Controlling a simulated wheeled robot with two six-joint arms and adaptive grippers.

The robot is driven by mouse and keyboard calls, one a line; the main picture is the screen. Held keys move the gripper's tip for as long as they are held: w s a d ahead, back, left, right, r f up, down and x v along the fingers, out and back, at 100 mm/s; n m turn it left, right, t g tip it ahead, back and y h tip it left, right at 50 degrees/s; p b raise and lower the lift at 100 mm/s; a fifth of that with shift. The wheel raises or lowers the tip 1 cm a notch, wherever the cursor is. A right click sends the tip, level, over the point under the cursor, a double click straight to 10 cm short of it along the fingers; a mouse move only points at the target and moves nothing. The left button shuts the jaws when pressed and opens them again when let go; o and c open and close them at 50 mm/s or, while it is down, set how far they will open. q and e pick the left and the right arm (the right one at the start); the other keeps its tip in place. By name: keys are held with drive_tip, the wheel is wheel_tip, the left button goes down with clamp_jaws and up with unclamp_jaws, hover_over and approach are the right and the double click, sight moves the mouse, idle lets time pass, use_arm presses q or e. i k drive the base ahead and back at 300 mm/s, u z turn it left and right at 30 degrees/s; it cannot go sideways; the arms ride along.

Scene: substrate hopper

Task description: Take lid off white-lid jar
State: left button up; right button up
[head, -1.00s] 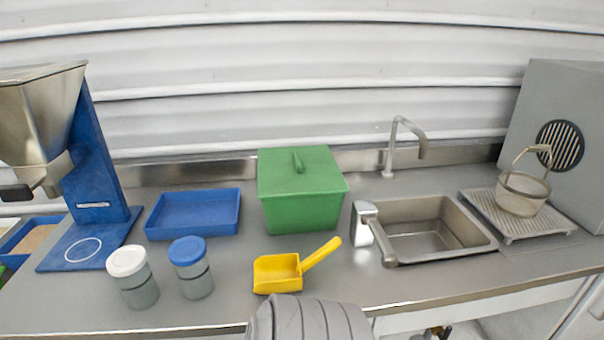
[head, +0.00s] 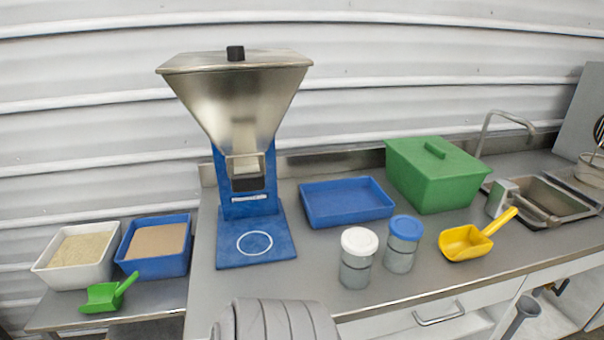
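The white-lid jar (head: 356,273) stands upright on the steel counter, right of the hopper's blue base. Its white lid (head: 359,242) sits on top of the clear, greyish jar body. The blue-lid jar (head: 402,244) stands close beside it on the right, its lid also on. Neither of my grippers shows in the head view. A grey rounded part at the bottom middle seems to be mine.
A steel hopper (head: 236,95) on a blue stand is left of the jars. Behind them are a blue tray (head: 346,219) and a green lidded box (head: 437,185). A yellow scoop (head: 466,243) lies to the right. A white bin (head: 48,279), blue bin (head: 127,269) and green scoop (head: 103,297) are at left.

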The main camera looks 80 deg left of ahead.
sight(355, 272)
drive_tip(key=k, duration=0.4)
drive_tip(key=u, duration=0.75)
